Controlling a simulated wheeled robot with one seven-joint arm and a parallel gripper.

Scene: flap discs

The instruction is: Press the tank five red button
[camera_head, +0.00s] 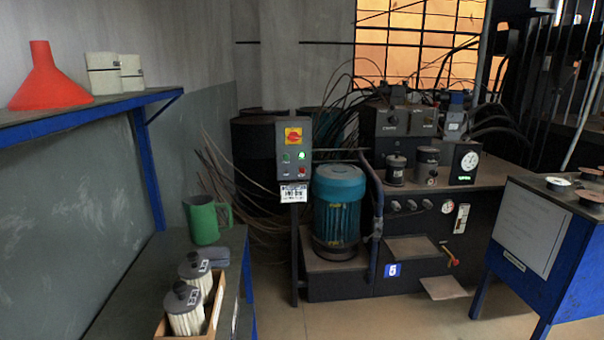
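A grey control box (293,150) stands on a post left of the teal motor (339,205). A small red button (301,172) sits at the box's lower right. A lit green button (301,155) is just above it, and a red switch on a yellow plate (293,135) is at the top. A white label (293,193) hangs below the box; its text is too small to read surely. The dark tank unit (420,238) carries a blue plate with a white 5 (392,270). My gripper is not in view.
A blue-framed bench (128,272) at left holds a green jug (207,220) and a box of filters (213,312). A shelf (70,118) above holds a red funnel (46,80). A blue cabinet (575,270) stands right. Floor (370,318) before the tank is clear.

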